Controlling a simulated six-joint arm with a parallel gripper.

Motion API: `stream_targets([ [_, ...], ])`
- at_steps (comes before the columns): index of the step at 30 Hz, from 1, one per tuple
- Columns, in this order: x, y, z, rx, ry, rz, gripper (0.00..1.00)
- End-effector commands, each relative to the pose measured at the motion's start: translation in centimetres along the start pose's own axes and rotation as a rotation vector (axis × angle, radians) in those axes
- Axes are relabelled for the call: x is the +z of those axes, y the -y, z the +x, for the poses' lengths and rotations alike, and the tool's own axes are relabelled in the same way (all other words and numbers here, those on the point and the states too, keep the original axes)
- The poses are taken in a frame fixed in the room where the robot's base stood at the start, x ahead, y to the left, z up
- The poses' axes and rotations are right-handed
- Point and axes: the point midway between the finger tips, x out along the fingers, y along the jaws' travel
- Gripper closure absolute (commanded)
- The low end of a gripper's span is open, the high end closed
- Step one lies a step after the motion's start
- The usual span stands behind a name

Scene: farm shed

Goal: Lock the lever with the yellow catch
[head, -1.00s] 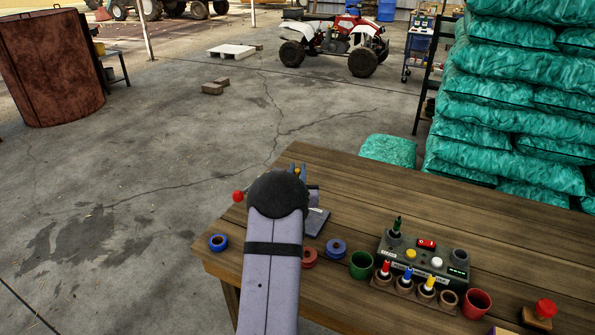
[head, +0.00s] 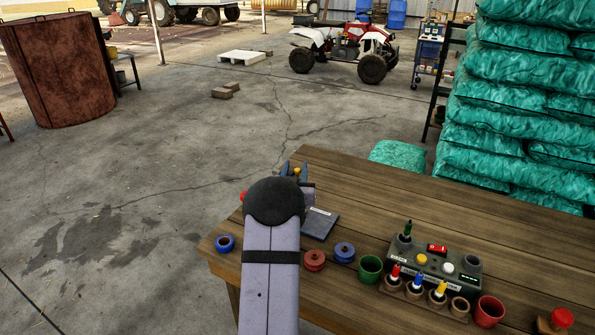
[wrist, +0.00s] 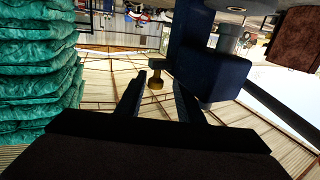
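The yellow catch (head: 297,171) shows as a small knob beyond my wrist in the head view. In the wrist view the catch (wrist: 155,80) lies between the tips of my gripper (wrist: 158,97), with gaps on both sides. The gripper (head: 295,174) is open; its fingers are partly hidden behind my wrist in the head view. The lever's red knob (head: 242,196) just peeks out left of my wrist, and the rest of the lever is hidden. The grey base plate (head: 321,224) of the fixture sits on the table. A dark blue block (wrist: 215,70) stands right of the catch in the wrist view.
The wooden table (head: 400,205) has clear boards behind the fixture. A control box (head: 462,284) stands further right.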

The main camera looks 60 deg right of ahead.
Motion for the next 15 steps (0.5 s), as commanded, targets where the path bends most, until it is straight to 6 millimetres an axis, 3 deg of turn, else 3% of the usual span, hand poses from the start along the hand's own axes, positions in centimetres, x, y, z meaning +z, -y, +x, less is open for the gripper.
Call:
stream_targets([
  [8, 0.1, -0.2, -0.1, 0.003, 0.001, 0.001, 0.66],
  [15, 0.2, -0.1, -1.7, 0.003, 0.001, 0.001, 0.66],
])
